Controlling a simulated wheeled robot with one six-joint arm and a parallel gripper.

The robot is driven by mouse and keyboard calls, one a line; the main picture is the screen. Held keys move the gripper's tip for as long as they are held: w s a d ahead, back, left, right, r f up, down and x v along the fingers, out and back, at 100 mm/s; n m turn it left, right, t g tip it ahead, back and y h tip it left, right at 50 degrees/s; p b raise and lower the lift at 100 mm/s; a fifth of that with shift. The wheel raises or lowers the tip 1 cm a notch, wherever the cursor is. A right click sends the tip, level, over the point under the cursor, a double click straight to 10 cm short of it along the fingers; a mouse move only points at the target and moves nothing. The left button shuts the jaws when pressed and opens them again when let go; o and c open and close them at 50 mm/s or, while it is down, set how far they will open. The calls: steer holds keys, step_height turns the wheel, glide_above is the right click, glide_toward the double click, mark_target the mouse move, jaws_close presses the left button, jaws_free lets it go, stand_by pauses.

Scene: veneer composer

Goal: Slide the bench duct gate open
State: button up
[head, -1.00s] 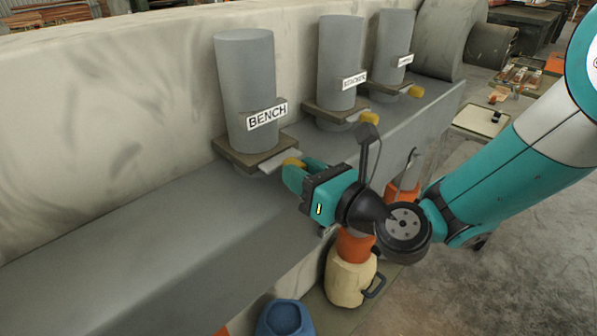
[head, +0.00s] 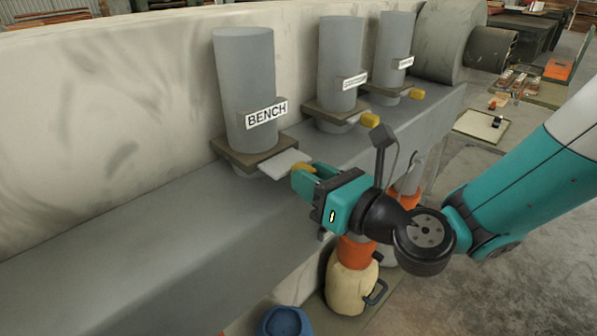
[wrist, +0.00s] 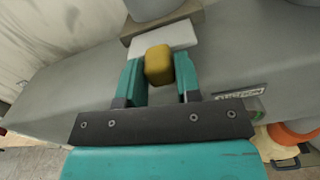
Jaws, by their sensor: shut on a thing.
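The bench duct (head: 246,80) is a grey upright pipe with a white BENCH label (head: 266,114). Its gate is a pale flat plate (head: 286,163) sticking out of the brown frame (head: 252,152) toward my gripper. The plate ends in a yellow handle, seen in the wrist view (wrist: 158,64) between my fingers. My gripper (head: 303,176) is shut on the yellow handle, with one teal finger on each side. In the head view my fingers hide most of the handle. How much plate is still inside the frame is hidden.
Two more grey ducts with labels and yellow-handled gates (head: 370,120) (head: 417,93) stand farther right on the grey ledge (head: 130,235). Below the ledge are a cream container (head: 352,284) and a blue one (head: 286,322). The ledge to the left is clear.

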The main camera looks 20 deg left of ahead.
steer(key=shift+b+v, duration=0.75)
steer(key=shift+v, duration=0.15)
stand_by(0.4)
steer(key=o, duration=0.9)
steer(key=shift+d, duration=0.15)
steer(key=shift+b+v, duration=2.2)
steer(key=shift+v, duration=0.75)
steer(key=shift+s, duration=0.15)
